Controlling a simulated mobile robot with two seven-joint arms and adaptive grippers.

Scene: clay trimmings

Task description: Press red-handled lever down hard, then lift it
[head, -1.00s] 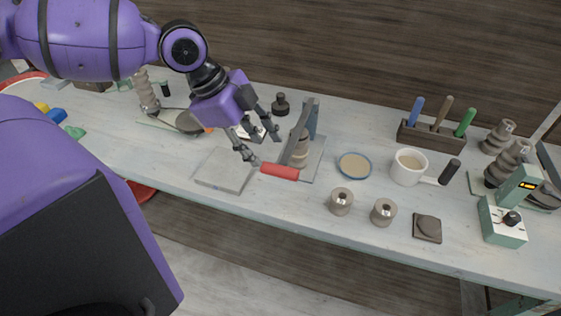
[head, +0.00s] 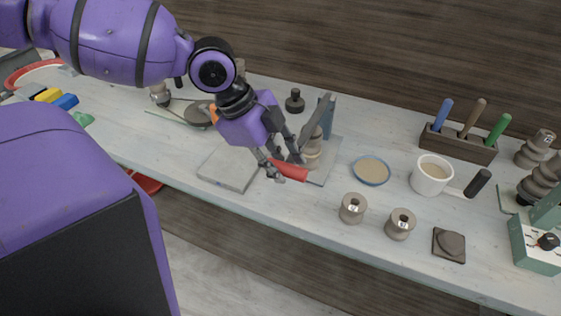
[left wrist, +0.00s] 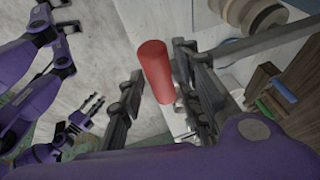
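The red handle (head: 290,172) is at the near end of a grey lever arm (head: 317,118), which slopes up to a blue-grey post on a grey base plate (head: 331,158). A beige ribbed piece (head: 313,150) stands under the arm. My left gripper (head: 290,168) is open at the handle, one finger on each side. In the left wrist view the red handle (left wrist: 155,70) lies between the fingers (left wrist: 160,95), nearer the right-hand one; contact is unclear. A purple gripper, apparently my right one (left wrist: 86,116), shows with spread fingers, away from the lever.
A flat grey slab (head: 228,167) lies left of the lever. A blue-rimmed dish (head: 371,171), a white mug (head: 431,175) and two beige spools (head: 353,208) stand to the right. A tool rack (head: 459,146) is behind them. A dark knob-shaped weight (head: 295,101) stands behind the lever.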

